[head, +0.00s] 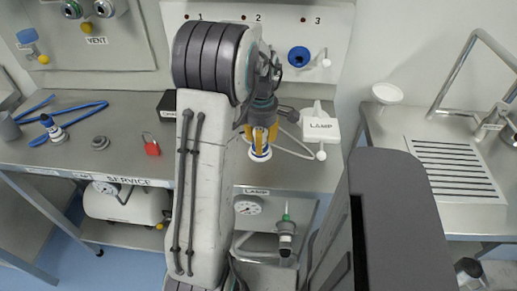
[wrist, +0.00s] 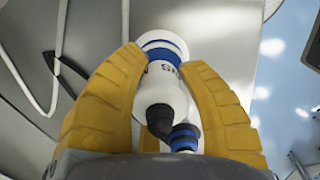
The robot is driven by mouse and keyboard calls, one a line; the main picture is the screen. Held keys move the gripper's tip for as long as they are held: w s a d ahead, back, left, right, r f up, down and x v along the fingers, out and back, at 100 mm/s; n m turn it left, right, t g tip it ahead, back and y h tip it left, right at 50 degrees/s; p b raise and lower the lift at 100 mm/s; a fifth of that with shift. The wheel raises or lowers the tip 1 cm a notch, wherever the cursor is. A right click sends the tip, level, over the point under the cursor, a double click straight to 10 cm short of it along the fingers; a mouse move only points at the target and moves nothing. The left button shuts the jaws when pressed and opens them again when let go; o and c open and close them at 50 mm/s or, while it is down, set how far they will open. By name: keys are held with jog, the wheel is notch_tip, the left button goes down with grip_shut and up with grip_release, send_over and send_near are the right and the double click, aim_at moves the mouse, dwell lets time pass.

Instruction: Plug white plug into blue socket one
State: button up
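The white plug (wrist: 160,92) with blue rings sits between the yellow fingers of my gripper (wrist: 165,75) in the wrist view; both fingers press against its sides. In the head view my gripper (head: 262,132) hangs over the bench near its front edge, with the plug's blue and white end (head: 260,153) below the fingers. A blue socket (head: 299,56) shows on the back panel, below and left of the number 3. My arm covers the panel below numbers 1 and 2, so any socket there is hidden.
A white LAMP box (head: 320,125) with a white cable stands right of my gripper. A red padlock (head: 151,145), a black box (head: 168,104) and blue tubing (head: 75,112) lie on the left bench (head: 112,165).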

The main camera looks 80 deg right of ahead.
grip_shut()
jog(key=shift+r, duration=0.1)
jog(key=shift+r+p, duration=1.65)
jog(key=shift+r, duration=0.3)
jog(key=shift+r, duration=0.15)
jog(key=shift+r+p, duration=1.7)
jog(key=shift+r, duration=0.15)
jog(key=shift+w+d+f, duration=0.1)
jog(key=shift+f, duration=0.05)
